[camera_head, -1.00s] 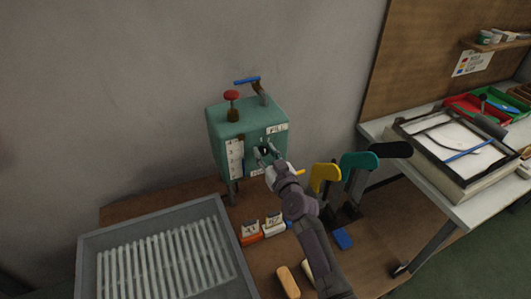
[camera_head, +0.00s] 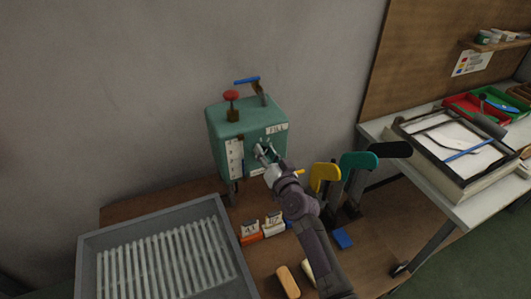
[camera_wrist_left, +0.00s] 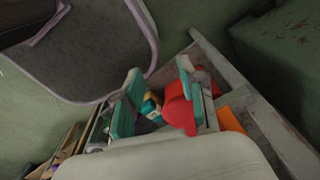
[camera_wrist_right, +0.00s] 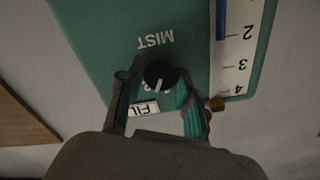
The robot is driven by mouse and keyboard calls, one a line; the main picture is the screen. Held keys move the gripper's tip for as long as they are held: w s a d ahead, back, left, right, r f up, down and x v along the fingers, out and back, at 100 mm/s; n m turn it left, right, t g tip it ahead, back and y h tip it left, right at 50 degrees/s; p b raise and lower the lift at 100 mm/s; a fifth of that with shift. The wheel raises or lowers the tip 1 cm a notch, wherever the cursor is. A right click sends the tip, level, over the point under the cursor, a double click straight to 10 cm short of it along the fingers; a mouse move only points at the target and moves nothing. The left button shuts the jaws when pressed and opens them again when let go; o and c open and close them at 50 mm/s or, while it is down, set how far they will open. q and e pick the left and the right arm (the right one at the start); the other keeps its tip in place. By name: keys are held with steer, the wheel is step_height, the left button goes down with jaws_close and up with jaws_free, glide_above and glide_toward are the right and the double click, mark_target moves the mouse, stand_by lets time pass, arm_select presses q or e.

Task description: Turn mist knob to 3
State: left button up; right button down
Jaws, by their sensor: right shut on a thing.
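The green machine box (camera_head: 225,120) stands on the table against the wall. Its black mist knob (camera_wrist_right: 160,73) shows in the right wrist view, beside the upside-down word MIST (camera_wrist_right: 155,40). A white mark on the knob points down in that view; the dial numbers around it are mostly hidden. My right gripper (camera_head: 264,149) is at the box front, and its fingers (camera_wrist_right: 156,80) are shut on the knob, one on each side. My left gripper (camera_wrist_left: 160,70) shows only in the left wrist view, open, above a bin with red and teal items.
A white scale (camera_wrist_right: 237,65) with numbers lies beside the knob. A red button (camera_head: 231,95) and blue-handled lever (camera_head: 247,80) top the box. A grey ribbed tray (camera_head: 90,262) is at the left. Yellow (camera_head: 323,174) and teal (camera_head: 358,160) boards stand right of my arm.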

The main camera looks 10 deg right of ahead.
steer(key=m, duration=0.6)
steer(key=shift+d, duration=0.1)
steer(key=m, duration=0.6)
steer(key=shift+f, duration=0.1)
stand_by(0.5)
steer(key=c, duration=0.8)
jaws_free()
steer(key=s, duration=0.4)
steer(key=s+d, duration=0.1)
steer(key=s, duration=0.2)
steer(key=s+d, duration=0.1)
steer(key=s, duration=0.3)
steer(key=shift+s+d, duration=0.15)
steer(key=shift+s, duration=0.2)
